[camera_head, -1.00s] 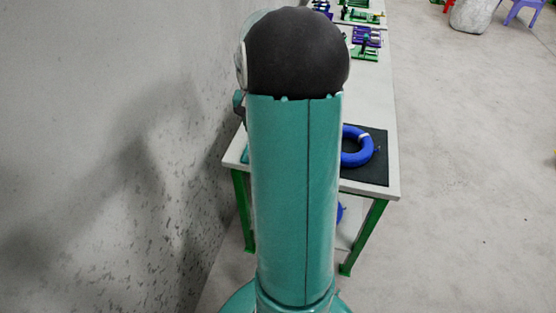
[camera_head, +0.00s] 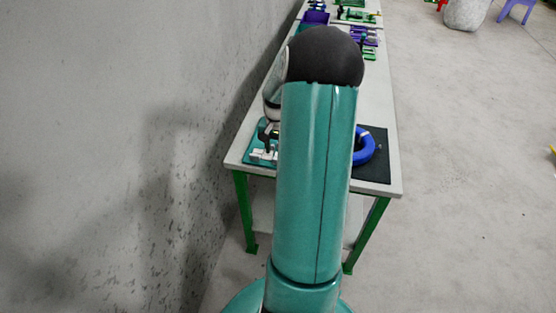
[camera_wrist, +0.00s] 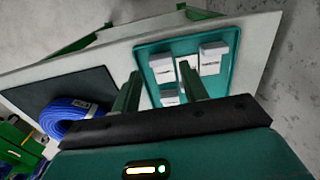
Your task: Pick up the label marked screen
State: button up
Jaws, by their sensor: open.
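Several white labels lie in a teal tray (camera_wrist: 232,75) in the wrist view: a left one (camera_wrist: 160,65), a right one (camera_wrist: 213,57) and a near one (camera_wrist: 169,98). A further white piece shows beside the right finger. Their print is too small to read, so I cannot tell which is marked screen. My gripper (camera_wrist: 160,70) is open and empty, its fingers over the tray and partly covering the labels. In the head view the tray (camera_head: 250,152) is at the table's near left corner, with my gripper (camera_head: 268,133) above it and my arm hiding its right part.
A coiled blue cable (camera_head: 364,148) lies on a dark mat (camera_head: 377,172) at the right side of the white table (camera_head: 381,100). Purple and green items (camera_head: 366,42) stand farther back. A grey wall is close on the left; the floor to the right is open.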

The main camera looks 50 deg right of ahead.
notch_tip(320, 180, down, 5)
jog(key=shift+r, duration=0.15)
jog(key=c, duration=0.7)
jog(key=shift+r, duration=0.1)
